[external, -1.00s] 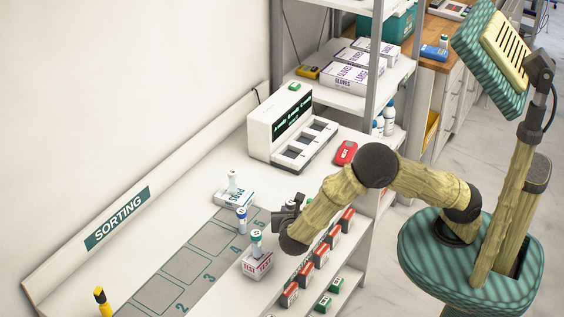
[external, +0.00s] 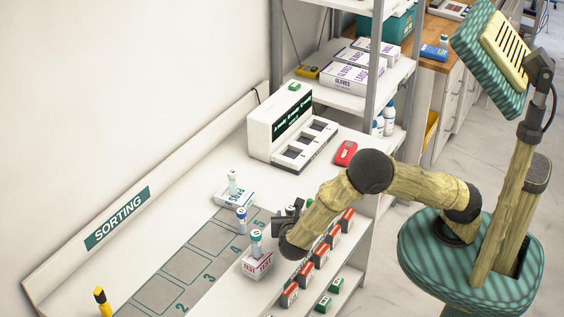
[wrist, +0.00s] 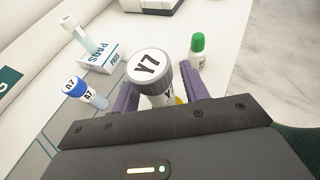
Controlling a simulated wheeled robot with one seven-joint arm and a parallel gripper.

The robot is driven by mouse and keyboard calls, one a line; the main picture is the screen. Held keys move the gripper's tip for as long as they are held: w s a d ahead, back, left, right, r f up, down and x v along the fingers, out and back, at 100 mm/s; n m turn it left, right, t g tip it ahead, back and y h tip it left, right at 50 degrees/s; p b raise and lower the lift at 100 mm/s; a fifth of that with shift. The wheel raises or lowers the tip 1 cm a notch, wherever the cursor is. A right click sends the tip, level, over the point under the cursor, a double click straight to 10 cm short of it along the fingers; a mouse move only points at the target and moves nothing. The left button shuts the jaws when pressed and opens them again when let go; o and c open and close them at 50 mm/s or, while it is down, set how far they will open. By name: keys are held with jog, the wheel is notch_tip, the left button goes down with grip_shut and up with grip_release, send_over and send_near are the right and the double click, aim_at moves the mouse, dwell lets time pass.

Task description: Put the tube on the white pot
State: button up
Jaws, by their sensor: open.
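My gripper (external: 282,224) is open low over the white sorting bench. In the wrist view, a tube with a grey cap marked Y7 (wrist: 150,68) stands between its purple fingers (wrist: 157,88), with gaps hard to judge. A blue-capped tube A7 (wrist: 78,88) stands to the left. A clear tube with a pale cap (wrist: 80,35) stands on the white PADS box (wrist: 101,60). A white bottle with a green cap (wrist: 197,55) stands to the right. No thing is clearly identifiable as the white pot.
A teal-capped tube (external: 256,242) stands on a TEST box (external: 257,264) left of my gripper. Several red-and-white boxes (external: 320,255) line the bench's front. A white analyser (external: 290,128) and a red device (external: 345,153) stand behind. Numbered squares (external: 187,264) at left are bare.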

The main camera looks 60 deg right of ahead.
jog(key=b+v, duration=0.1)
jog(key=v, duration=1.1)
jog(key=shift+b, duration=0.35)
